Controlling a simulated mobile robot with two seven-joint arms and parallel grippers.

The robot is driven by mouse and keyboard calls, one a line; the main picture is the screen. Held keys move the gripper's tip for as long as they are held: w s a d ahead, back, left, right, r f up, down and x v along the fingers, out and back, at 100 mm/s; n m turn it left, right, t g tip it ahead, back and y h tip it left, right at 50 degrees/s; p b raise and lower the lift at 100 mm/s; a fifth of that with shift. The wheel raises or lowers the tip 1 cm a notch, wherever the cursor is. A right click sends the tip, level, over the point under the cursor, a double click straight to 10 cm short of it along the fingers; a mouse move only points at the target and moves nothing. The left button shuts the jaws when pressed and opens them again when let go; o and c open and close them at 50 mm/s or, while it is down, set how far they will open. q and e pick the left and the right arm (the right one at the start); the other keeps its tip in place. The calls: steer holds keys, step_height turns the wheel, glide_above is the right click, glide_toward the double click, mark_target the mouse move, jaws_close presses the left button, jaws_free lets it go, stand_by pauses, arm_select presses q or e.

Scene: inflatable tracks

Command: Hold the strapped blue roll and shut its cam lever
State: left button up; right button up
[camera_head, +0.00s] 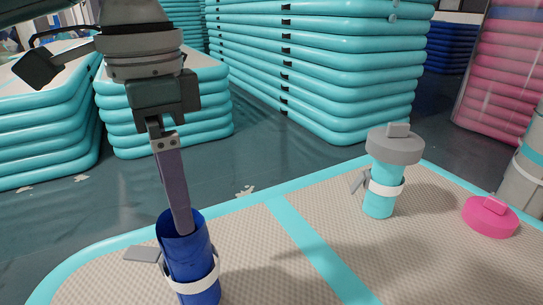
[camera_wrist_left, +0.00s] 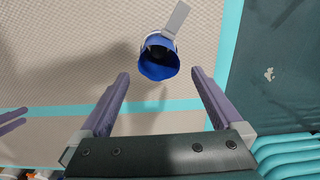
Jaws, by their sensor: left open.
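The blue roll (camera_head: 193,258) stands upright at the front left of the mat, its open top showing. A white strap (camera_head: 199,283) circles it, and its grey cam lever (camera_head: 142,254) sticks out to the left. My left gripper (camera_head: 184,230) points down at the roll's top and overlaps it in the head view. In the left wrist view, the roll (camera_wrist_left: 158,62) and lever (camera_wrist_left: 177,18) lie ahead of the open, empty left gripper (camera_wrist_left: 160,78), the roll in line with the gap between the fingers. Purple fingers, apparently my right gripper (camera_wrist_left: 12,120), show at that view's left edge.
The beige mat (camera_head: 110,283) has teal bands. A teal roll with a grey cap (camera_head: 394,150) and white strap stands to the right, beside a pink disc (camera_head: 490,216) and a grey-beige cylinder (camera_head: 522,170). Stacked teal inflatable tracks (camera_head: 310,60) stand behind. The mat between the rolls is clear.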

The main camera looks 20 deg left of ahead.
mark_target(188, 247)
arm_select(q)
step_height(188, 247, down, 10)
steer(key=b, duration=0.4)
steer(key=shift+d+r, duration=0.1)
steer(key=shift+r, duration=0.05)
arm_select(e)
step_height(188, 247, down, 4)
steer(key=shift+f, duration=0.15)
arm_select(q)
steer(key=shift+c, duration=0.2)
steer(key=c, duration=1.5)
arm_select(e)
steer(key=shift+d, duration=0.1)
